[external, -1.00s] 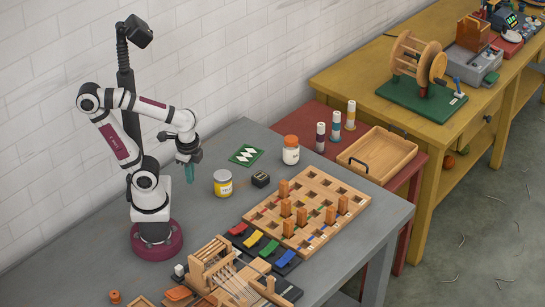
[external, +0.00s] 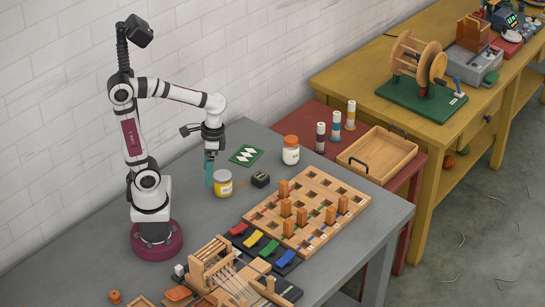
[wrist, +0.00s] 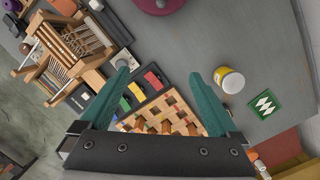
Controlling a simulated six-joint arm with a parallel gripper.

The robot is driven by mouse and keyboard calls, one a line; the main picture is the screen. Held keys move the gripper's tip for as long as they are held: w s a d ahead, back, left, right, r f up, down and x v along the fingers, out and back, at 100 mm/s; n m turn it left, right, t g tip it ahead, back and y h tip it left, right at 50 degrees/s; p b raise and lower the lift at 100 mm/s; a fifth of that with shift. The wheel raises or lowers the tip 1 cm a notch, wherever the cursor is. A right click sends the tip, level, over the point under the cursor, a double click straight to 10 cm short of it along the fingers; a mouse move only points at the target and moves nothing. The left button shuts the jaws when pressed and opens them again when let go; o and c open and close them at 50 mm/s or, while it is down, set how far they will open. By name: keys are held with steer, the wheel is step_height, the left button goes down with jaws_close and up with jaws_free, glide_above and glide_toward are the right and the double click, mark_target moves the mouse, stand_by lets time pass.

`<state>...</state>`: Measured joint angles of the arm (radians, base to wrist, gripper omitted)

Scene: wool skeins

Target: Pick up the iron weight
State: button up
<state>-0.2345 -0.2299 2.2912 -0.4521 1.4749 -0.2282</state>
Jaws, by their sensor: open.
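A small dark block (external: 260,179), which looks like the iron weight, sits on the grey table just right of the yellow-labelled jar (external: 222,183). My gripper (external: 209,178) hangs pointing down to the left of that jar, above the table and apart from the block. In the wrist view its two teal fingers are spread wide with nothing between them (wrist: 158,82). There the block is mostly hidden behind the right-hand finger.
A white jar with an orange lid (external: 291,150) and a green card (external: 246,155) stand beyond the block. A wooden peg board (external: 330,190) lies to its right. Coloured pieces on a dark strip (external: 265,245) and a small loom (external: 220,265) are nearer the front.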

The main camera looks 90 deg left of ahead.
steer(key=w+a+f+n+h, duration=0.1)
steer(key=w+a+n+h, duration=0.25)
steer(key=w+n, duration=0.25)
steer(key=n+t+h, duration=0.5)
steer(key=n+t, duration=0.5)
steer(key=n, duration=1)
glide_toward(260, 175)
steer(key=shift+y, duration=0.25)
steer(key=x, duration=1)
steer(key=shift+d, duration=0.3)
steer(key=shift+r, duration=0.1)
jaws_close()
